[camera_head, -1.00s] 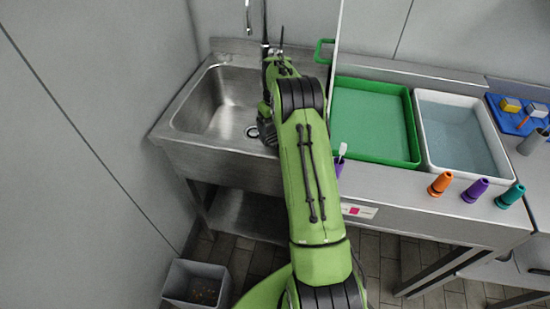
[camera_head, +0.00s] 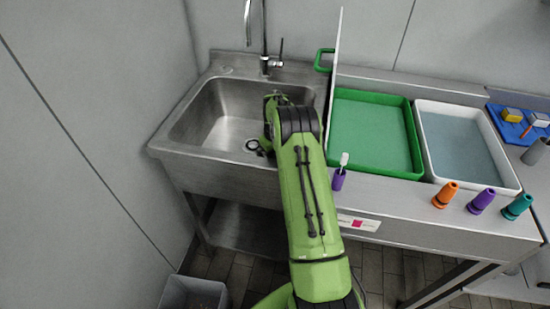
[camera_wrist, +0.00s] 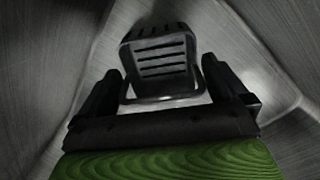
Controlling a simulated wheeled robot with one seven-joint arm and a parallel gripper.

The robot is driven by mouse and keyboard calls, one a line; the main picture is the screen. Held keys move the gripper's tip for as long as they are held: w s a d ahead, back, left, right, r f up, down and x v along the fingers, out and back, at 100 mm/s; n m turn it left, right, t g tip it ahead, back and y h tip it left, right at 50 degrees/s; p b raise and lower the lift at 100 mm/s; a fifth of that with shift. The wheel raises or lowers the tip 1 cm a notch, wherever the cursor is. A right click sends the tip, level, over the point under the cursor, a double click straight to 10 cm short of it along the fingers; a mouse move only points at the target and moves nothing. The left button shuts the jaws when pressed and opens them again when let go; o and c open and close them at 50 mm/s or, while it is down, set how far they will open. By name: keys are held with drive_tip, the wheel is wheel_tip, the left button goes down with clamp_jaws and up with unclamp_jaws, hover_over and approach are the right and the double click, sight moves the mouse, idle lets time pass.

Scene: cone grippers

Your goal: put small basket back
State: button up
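The small basket (camera_wrist: 158,62) is a dark grey, slotted box with a pale metal rim at its lower edge in the wrist view. It lies between and just beyond the two fingers of my gripper (camera_wrist: 165,80). The fingers stand apart, one on each side, with narrow gaps beside the basket; contact at its lower rim is unclear. In the head view my gripper is low inside the steel sink (camera_head: 195,140), close to the drain (camera_head: 254,146). My arm hides most of the gripper and the basket there.
A tap (camera_head: 264,40) rises behind the sink. A thin upright panel (camera_head: 333,75) and a green tray (camera_head: 375,135) stand to the right, then a white tray (camera_head: 462,145). Coloured cones (camera_head: 481,201) line the counter front. A grey bin (camera_head: 193,293) is on the floor.

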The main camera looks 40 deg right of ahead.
drive_tip(key=s+a+r+p, duration=0.1)
drive_tip(key=a+r+p, duration=0.15)
drive_tip(key=r, duration=0.75)
drive_tip(key=s+a+r+p, duration=0.1)
drive_tip(key=a+r, duration=0.2)
drive_tip(key=r, duration=0.8)
drive_tip(key=s+a+r+t, duration=0.3)
drive_tip(key=s+a+r, duration=0.6)
drive_tip(key=a+r, duration=0.1)
drive_tip(key=s+a+t, duration=0.1)
drive_tip(key=s+a, duration=0.1)
drive_tip(key=s, duration=0.4)
drive_tip(key=s+a, duration=0.3)
drive_tip(key=s, duration=0.4)
drive_tip(key=s+a+f+t, duration=0.1)
drive_tip(key=s+a, duration=0.2)
drive_tip(key=s, duration=0.4)
drive_tip(key=shift+a+n+t, duration=0.2)
drive_tip(key=shift+n+t, duration=0.1)
